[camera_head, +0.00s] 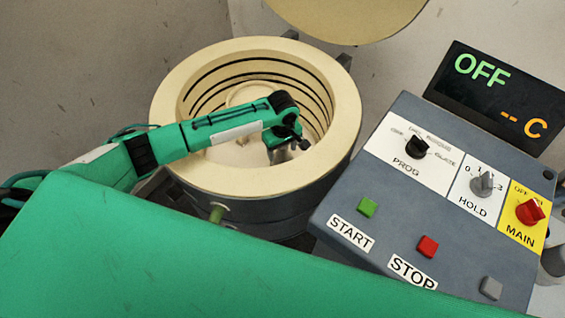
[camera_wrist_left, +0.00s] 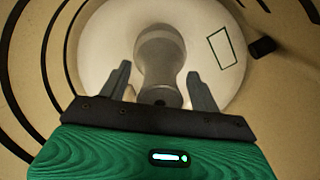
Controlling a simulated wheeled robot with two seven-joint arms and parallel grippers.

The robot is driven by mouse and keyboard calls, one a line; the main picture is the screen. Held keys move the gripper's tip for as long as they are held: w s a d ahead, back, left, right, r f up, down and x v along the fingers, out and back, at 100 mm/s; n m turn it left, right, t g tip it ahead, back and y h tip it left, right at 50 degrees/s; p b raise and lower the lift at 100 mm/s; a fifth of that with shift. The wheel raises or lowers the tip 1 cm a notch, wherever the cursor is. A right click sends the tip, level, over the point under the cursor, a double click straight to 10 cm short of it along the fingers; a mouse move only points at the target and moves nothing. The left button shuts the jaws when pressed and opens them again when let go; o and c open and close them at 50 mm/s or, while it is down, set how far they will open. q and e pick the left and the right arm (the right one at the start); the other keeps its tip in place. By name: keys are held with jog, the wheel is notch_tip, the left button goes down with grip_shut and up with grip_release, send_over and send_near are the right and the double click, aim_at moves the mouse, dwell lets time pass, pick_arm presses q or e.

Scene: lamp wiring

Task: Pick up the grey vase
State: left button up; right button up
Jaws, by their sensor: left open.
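The grey vase (camera_wrist_left: 160,52) stands on a pale round shelf (camera_wrist_left: 98,52) inside the round cream kiln (camera_head: 170,100). In the left wrist view it has a rounded body and a narrower neck toward my gripper. In the head view only a small grey part of it (camera_head: 280,156) shows below my gripper. My left gripper (camera_wrist_left: 158,76) is open, with one finger on each side of the vase in the picture. Whether the fingers touch it I cannot tell. In the head view my left gripper (camera_head: 290,143) is inside the kiln opening. My right gripper is not in view.
The kiln wall, with dark heating grooves (camera_head: 235,76), surrounds my gripper. The raised lid (camera_head: 345,15) is behind. A control panel (camera_head: 385,220) with buttons and knobs stands to the right; its display (camera_head: 490,90) reads OFF. A small dark block (camera_wrist_left: 263,46) sits at the shelf's edge.

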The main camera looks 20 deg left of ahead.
pick_arm(q)
jog(key=shift+c, duration=0.4)
grip_shut()
jog(key=shift+r, duration=0.1)
